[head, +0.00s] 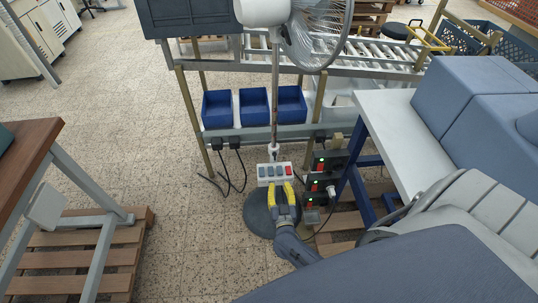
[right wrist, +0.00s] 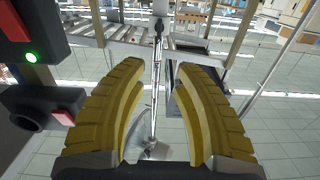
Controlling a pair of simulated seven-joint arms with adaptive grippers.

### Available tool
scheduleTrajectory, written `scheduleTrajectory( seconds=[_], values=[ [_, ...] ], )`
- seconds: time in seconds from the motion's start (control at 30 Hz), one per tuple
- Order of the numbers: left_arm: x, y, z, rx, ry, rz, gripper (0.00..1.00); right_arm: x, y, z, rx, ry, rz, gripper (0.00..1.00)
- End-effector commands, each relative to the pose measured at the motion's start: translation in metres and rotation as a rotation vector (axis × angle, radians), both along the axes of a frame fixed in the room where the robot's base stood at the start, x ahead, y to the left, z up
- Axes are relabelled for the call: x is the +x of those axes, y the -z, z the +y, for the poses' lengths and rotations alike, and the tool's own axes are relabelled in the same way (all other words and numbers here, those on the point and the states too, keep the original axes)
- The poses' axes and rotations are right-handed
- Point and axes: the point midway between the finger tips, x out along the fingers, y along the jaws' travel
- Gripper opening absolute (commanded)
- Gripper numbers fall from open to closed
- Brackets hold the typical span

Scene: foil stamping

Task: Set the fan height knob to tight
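The standing fan has a caged head (head: 315,35), a thin pole (head: 275,95), a white control box (head: 275,172) with coloured buttons, and a round dark base (head: 258,212). A small pale collar (head: 273,148) sits on the pole just above the box; I cannot make out the height knob or its setting clearly. My right gripper (head: 281,188) is low, in front of the box and above the base. Its yellow fingers are apart in the right wrist view (right wrist: 158,68), with the pole (right wrist: 154,90) seen between them, farther off. My left gripper is out of view.
Black power boxes (head: 318,185) with green lights and red switches stand close right of my right gripper. Behind the fan is a rack with blue bins (head: 254,105). A white table (head: 400,130) is at right, and a wooden pallet (head: 90,255) at left.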

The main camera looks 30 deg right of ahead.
Motion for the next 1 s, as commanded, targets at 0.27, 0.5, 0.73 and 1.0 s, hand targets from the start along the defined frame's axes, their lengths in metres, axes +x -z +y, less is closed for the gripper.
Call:
scheduleTrajectory(
  seconds=[0.27,0.5,0.73,1.0],
  values=[
    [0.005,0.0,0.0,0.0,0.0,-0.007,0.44,0.015,-0.001,-0.008,-0.038,0.005,0.011,0.3],
    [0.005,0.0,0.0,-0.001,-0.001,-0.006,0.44,0.052,-0.002,-0.025,-0.04,0.004,0.011,0.3],
    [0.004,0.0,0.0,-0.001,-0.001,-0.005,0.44,0.09,-0.001,-0.042,-0.039,0.003,0.011,0.3],
    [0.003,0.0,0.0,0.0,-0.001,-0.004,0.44,0.128,-0.001,-0.059,-0.039,0.002,0.013,0.3]
  ],
)
